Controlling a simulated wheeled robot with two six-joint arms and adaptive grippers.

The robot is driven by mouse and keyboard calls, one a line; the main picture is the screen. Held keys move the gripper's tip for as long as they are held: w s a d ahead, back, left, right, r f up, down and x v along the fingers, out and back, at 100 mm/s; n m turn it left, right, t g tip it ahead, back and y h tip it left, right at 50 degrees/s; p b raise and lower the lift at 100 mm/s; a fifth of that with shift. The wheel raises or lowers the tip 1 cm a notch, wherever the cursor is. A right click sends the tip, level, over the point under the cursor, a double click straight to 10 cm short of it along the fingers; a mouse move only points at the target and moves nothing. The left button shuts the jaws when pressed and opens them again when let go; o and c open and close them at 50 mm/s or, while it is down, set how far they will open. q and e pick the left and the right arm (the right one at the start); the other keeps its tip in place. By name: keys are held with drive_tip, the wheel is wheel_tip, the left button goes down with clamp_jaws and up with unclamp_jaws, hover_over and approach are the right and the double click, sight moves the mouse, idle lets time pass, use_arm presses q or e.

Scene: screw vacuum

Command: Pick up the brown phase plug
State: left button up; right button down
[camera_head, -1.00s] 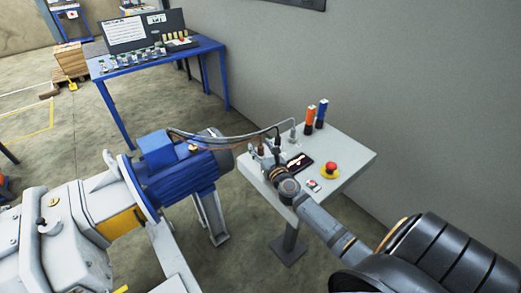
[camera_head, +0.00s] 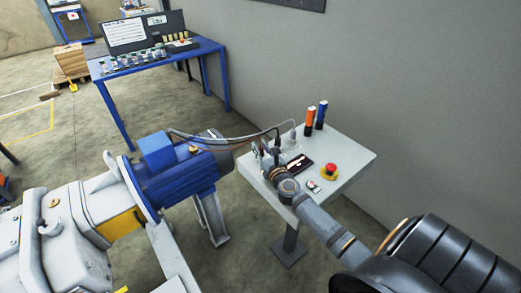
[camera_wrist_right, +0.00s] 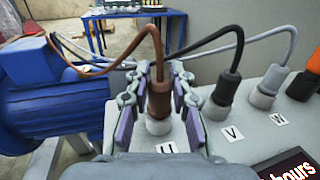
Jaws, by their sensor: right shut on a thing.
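The brown phase plug (camera_wrist_right: 158,98) with its brown cable stands upright above the grey socket marked U (camera_wrist_right: 160,126) in the right wrist view. I cannot tell whether it still touches the socket. My right gripper (camera_wrist_right: 160,100) is shut on the plug, one finger on each side. In the head view my right gripper (camera_head: 268,158) is at the small table and largely covers the plug. My left gripper is not in view.
The blue motor (camera_head: 180,170) is left of the small table (camera_head: 350,158). A red button (camera_head: 330,168) and two upright tools (camera_head: 316,115) are on it.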

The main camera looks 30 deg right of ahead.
sight(262, 148)
drive_tip(key=r+p, duration=0.2)
drive_tip(key=r, duration=0.1)
drive_tip(key=r+p, duration=0.1)
drive_tip(key=shift+s+r, duration=0.35)
drive_tip(key=shift+s, duration=0.05)
drive_tip(key=s+a+r+p, duration=0.1)
drive_tip(key=s+r+p, duration=0.1)
drive_tip(key=s+r, duration=0.2)
drive_tip(key=s+r+p, duration=0.1)
drive_tip(key=s+r, duration=0.3)
drive_tip(key=s, duration=0.5)
drive_tip(key=shift+a+r+p, duration=0.15)
drive_tip(key=shift+a+p, duration=0.2)
drive_tip(key=shift+s, duration=0.1)
